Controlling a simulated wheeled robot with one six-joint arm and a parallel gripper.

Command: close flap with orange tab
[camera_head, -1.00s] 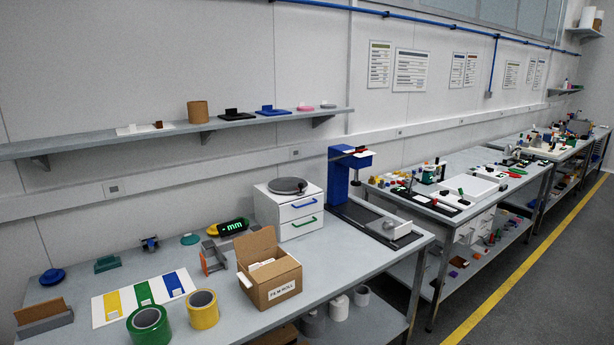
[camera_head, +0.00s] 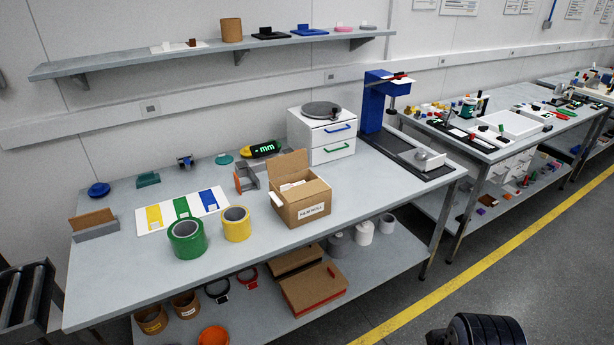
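An open cardboard box (camera_head: 302,214) labelled "FILM ROLL" stands on the near bench. Its back flap (camera_head: 284,165) is raised, and pale contents show inside. A small white piece shows at its left edge. I cannot make out an orange tab on this box. On the lower shelf lies a flat cardboard box (camera_head: 314,285) with a red-orange strip along its front edge. Whether it has a flap is unclear. My gripper is not in view. A dark rounded part, perhaps of my arm, shows at the bottom right, over the floor and apart from both boxes.
Green tape (camera_head: 187,239) and yellow tape (camera_head: 236,224) rolls stand left of the open box. A white drawer unit (camera_head: 322,137) and blue stand (camera_head: 374,105) are behind it. The bench's front right is clear. A dark roller rack (camera_head: 25,305) is at left.

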